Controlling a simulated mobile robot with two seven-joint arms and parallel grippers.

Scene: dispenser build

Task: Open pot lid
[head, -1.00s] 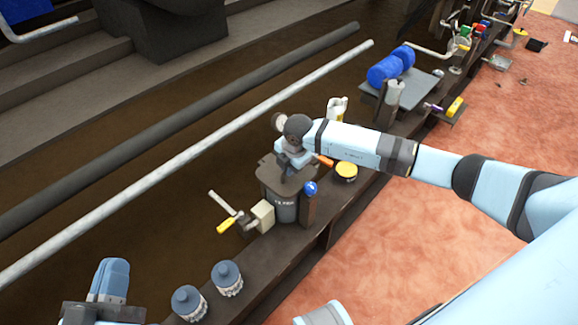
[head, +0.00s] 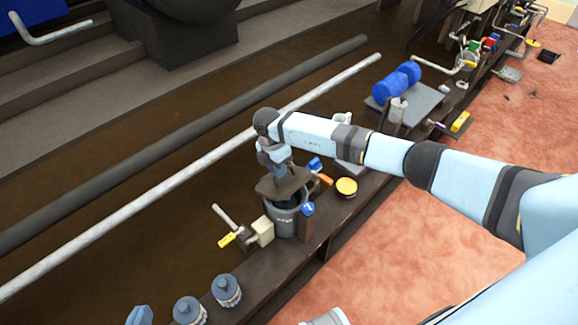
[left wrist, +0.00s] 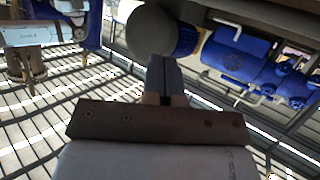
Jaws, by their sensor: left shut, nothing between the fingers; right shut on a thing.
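The grey pot (head: 286,220) stands on the long dark bench, with its dark opening partly showing. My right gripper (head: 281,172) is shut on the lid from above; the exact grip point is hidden. My left gripper (left wrist: 166,80) is shut and empty in the left wrist view. In the head view only a small blue part of my left arm shows at the bottom edge, well away from the pot.
Two grey-blue jars (head: 226,290) stand on the bench at the front. A cream box (head: 263,232) and a yellow-handled crank (head: 228,240) are left of the pot. A yellow-topped tin (head: 346,187) is to the right. A long pale pipe (head: 150,206) runs behind.

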